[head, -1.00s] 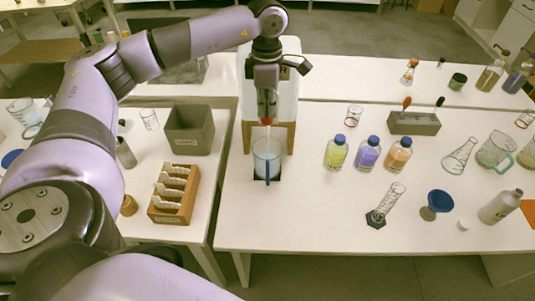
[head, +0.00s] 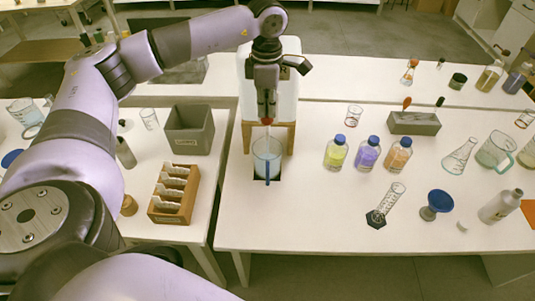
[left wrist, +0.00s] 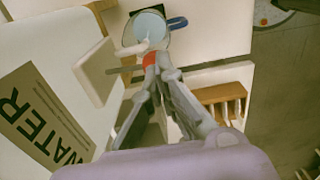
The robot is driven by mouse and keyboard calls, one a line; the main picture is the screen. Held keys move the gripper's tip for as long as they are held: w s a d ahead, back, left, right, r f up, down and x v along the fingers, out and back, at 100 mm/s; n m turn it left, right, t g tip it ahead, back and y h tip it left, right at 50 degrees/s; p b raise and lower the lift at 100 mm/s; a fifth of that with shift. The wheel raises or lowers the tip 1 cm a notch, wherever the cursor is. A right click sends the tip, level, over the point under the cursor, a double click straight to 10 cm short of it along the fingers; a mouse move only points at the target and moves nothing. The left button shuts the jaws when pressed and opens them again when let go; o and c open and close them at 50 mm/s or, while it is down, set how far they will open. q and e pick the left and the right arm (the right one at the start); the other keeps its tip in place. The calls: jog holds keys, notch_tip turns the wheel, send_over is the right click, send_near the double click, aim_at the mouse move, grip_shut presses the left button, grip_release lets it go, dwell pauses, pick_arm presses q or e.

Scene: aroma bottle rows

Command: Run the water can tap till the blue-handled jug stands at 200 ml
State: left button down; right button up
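The white water can (head: 285,95), lettered WATER in the left wrist view (left wrist: 45,120), stands on a wooden stand (head: 247,135). The clear blue-handled jug (head: 267,150) stands upright on a dark square below the tap. From above, the jug (left wrist: 150,25) shows pale blue inside; its level against the marks is too small to read. My left gripper (head: 268,108) is at the tap, above the jug. In the left wrist view its fingertips (left wrist: 150,76) come together on the red tap handle (left wrist: 151,59). A pale spout or stream (left wrist: 133,49) points into the jug. My right gripper is out of view.
Yellow, purple and orange bottles (head: 368,153) stand right of the jug. A measuring cylinder (head: 391,198) and blue funnel (head: 437,204) are nearer the front edge. A card rack (head: 173,194) and grey bin (head: 189,130) are on the left table. The tabletop just right of the jug is clear.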

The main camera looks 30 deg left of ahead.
pick_arm(q)
notch_tip(320, 180, up, 6)
jog(key=p, duration=0.4)
jog(key=shift+r, duration=0.15)
jog(key=shift+s+f, duration=0.1)
jog(key=shift+f, duration=0.1)
